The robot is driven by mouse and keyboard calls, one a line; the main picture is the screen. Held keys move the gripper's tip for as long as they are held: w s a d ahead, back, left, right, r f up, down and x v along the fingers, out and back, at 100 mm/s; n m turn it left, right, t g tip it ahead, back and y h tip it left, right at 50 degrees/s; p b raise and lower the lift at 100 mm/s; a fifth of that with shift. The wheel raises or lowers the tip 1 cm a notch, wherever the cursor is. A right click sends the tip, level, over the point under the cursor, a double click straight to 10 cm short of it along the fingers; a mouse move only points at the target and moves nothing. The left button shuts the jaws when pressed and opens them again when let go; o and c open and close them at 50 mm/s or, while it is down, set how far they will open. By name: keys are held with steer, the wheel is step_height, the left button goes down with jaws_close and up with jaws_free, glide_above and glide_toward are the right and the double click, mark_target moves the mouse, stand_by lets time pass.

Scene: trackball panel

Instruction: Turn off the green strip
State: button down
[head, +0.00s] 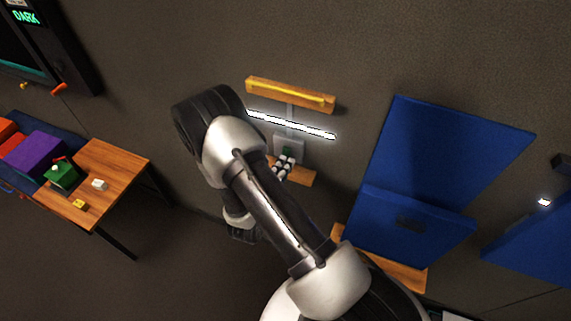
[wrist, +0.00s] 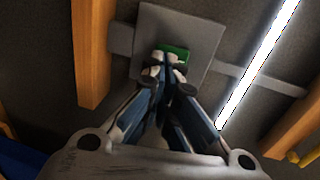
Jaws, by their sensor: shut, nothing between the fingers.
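A grey wall plate (head: 298,143) carries a green button (head: 288,150). In the wrist view the plate (wrist: 205,28) and the button (wrist: 181,51) are straight ahead of my fingers. My gripper (head: 285,162) is shut and empty, its tips at the button; in the wrist view the fingertips (wrist: 165,75) overlap the lower part of the green. I cannot tell whether they touch it. A lit strip (head: 300,127) glows white on the wall above the plate; it also shows in the wrist view (wrist: 262,62). No strip looks green.
A wooden bar with a yellow handle (head: 290,95) is above the strip. A wooden ledge (head: 300,177) is just below the plate. Blue panels (head: 450,150) stand at right. A wooden table (head: 115,170) with small blocks is at left.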

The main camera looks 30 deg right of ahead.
steer(key=shift+w+d, duration=0.25)
steer(key=shift+w+d+f, duration=0.2)
steer(key=shift+d+f, duration=0.05)
steer(key=shift+f, duration=0.05)
steer(key=s+a+f, duration=0.2)
steer(key=s+a, duration=0.6)
steer(key=a, duration=0.3)
steer(key=shift+s+f, duration=0.25)
steer(key=shift+f, duration=0.05)
